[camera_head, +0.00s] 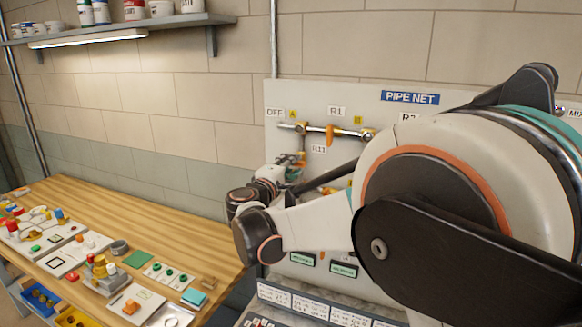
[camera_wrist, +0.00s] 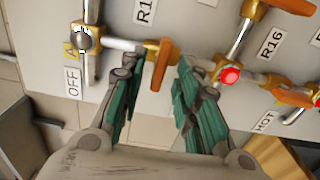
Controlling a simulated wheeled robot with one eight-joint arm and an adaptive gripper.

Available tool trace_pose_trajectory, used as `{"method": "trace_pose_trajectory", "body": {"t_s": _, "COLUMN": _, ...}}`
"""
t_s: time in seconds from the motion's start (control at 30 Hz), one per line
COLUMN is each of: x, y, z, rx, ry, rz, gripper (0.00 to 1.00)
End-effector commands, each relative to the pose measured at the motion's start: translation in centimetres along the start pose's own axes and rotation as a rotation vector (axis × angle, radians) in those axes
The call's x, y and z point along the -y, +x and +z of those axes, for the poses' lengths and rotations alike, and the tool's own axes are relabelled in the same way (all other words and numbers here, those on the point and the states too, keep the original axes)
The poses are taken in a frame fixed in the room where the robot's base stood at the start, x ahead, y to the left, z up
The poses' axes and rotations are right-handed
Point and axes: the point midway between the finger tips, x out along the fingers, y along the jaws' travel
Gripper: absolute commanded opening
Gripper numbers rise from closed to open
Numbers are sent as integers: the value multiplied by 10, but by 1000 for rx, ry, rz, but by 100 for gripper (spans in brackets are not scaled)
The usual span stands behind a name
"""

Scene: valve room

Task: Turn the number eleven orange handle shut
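The number eleven orange handle (camera_wrist: 162,66) sits on the short pipe leading from the joint marked A and OFF. In the wrist view it lies roughly crosswise to that pipe. The label beside it is cut off there; the R11 label (camera_head: 318,149) shows in the head view, beside a small orange part (camera_head: 301,158). My gripper (camera_wrist: 155,72) is open, with one green-padded finger on each side of the handle and visible gaps to both. Its depth relative to the handle is unclear. In the head view my arm hides much of the board, and my fingers are hard to make out.
Another orange handle (camera_head: 331,135) sits by R1 on the top pipe. In the wrist view, a red-ended joint (camera_wrist: 229,75) is close to the right finger, with more orange handles (camera_wrist: 290,96) beyond. A wooden table (camera_head: 165,232) with small parts stands left of the board.

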Motion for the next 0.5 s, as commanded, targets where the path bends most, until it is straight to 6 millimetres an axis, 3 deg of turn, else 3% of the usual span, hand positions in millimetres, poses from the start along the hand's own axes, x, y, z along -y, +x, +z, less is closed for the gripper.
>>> {"method": "trace_pose_trajectory", "body": {"t_s": 0.3, "x": 0, "y": -64, "z": -1, "rx": -3, "ry": 0, "rz": 0, "gripper": 30}}
{"method": "trace_pose_trajectory", "body": {"t_s": 0.5, "x": 0, "y": -95, "z": -1, "rx": -3, "ry": 0, "rz": 0, "gripper": 30}}
